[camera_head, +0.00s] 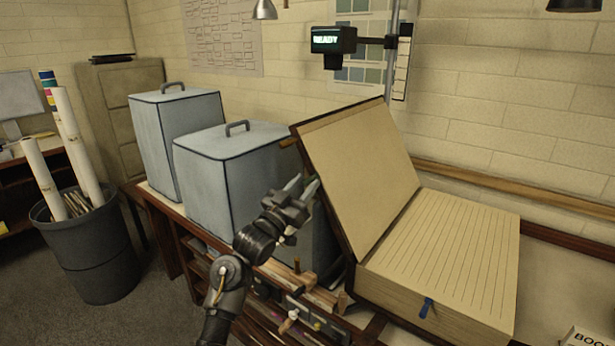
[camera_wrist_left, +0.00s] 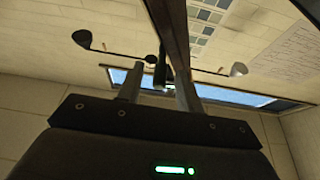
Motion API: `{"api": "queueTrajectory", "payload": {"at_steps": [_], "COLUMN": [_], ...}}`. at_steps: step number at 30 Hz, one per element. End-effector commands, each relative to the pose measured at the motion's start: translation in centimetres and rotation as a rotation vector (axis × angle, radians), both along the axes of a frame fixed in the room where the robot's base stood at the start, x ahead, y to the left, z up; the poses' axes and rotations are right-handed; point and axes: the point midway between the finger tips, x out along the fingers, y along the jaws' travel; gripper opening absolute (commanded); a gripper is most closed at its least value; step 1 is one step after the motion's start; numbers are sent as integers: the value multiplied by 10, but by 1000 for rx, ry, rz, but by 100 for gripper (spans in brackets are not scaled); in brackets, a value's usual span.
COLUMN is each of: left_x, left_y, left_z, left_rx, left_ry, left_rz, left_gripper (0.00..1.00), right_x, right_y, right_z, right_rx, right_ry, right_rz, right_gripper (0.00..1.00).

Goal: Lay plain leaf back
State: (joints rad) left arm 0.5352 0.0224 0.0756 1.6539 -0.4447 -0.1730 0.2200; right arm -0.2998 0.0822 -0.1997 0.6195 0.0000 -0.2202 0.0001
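A very large open book lies on the bench at the right in the head view. Its plain tan leaf (camera_head: 362,165) is raised and tilted, leaning up to the left with a dark edge. The lined page block (camera_head: 450,250) lies flat at the right, with a blue tab (camera_head: 427,307) at its front. My left gripper (camera_head: 302,186) is just left of the raised leaf's outer edge, fingers pointing up and apart. In the left wrist view the fingers (camera_wrist_left: 158,88) also stand apart, and a dark strip runs up beside the right one. Contact cannot be told. My right gripper is out of view.
Two blue-grey boxes with handles (camera_head: 235,175) (camera_head: 175,140) stand left of the book. A bin with paper rolls (camera_head: 95,255) stands on the floor at the left. A screen reading READY (camera_head: 333,40) hangs on a post behind the book. Tools lie on the shelf below my arm.

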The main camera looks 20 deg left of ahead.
Motion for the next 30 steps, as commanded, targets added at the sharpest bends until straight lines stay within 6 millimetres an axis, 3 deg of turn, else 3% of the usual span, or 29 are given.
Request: {"api": "queueTrajectory", "payload": {"at_steps": [6,15,23,30], "left_x": [15,16,16,16], "left_y": [-6,-7,-7,-6], "left_z": [7,7,7,7], "left_rx": [0,1,1,1], "left_ry": [1,1,1,1], "left_rz": [0,0,0,1], "left_gripper": [36,36,2,0], "right_x": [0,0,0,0], "right_y": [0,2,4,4], "right_z": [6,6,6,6], "right_rx": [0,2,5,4], "right_ry": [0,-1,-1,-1], "right_rz": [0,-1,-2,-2], "right_gripper": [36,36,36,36]}}
